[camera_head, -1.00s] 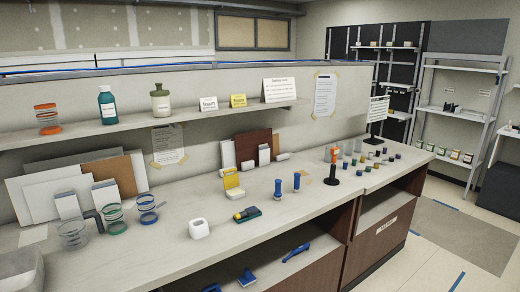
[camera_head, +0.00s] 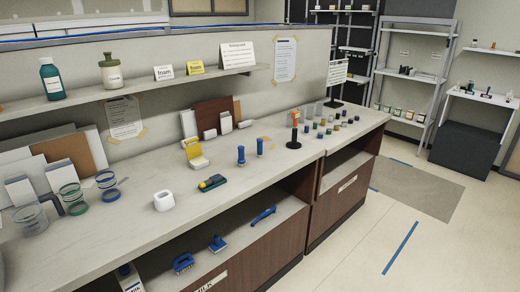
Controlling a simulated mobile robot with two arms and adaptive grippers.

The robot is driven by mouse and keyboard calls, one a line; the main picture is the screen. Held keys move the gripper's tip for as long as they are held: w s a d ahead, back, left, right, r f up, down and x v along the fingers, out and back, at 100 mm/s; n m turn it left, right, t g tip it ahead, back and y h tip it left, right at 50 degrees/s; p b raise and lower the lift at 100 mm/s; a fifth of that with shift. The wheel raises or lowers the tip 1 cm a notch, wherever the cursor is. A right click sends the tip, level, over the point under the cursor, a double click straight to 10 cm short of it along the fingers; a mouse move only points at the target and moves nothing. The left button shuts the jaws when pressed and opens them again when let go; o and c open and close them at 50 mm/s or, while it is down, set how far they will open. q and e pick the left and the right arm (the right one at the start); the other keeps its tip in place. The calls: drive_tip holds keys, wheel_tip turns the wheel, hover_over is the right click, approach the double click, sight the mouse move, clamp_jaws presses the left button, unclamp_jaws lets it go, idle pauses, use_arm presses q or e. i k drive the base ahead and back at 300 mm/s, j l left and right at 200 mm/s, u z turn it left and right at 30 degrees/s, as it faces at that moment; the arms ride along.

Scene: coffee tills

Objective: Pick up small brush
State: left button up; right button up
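Several brush-like tools are in view, and I cannot tell for sure which is the small brush. On the lower shelf under the counter lie a blue brush with a bristly underside (camera_head: 183,262), a blue T-shaped tool (camera_head: 217,243) and a long blue-handled tool (camera_head: 263,216). On the countertop lies a dark green tool with a yellow end (camera_head: 212,183). Two upright blue-handled tools (camera_head: 241,156) (camera_head: 260,147) stand behind it. Neither of my grippers shows in the head view.
The long counter (camera_head: 240,193) also holds a white container (camera_head: 164,201), a yellow holder (camera_head: 195,154), clear jars at the left and small coloured pots at the far end. A ledge (camera_head: 130,88) with bottles runs above. The floor (camera_head: 370,250) at right is clear.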

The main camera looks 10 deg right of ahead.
sight(259, 141)
drive_tip(key=i+l, duration=0.15)
drive_tip(key=i, duration=0.3)
drive_tip(key=i+l, duration=0.2)
drive_tip(key=i, duration=0.2)
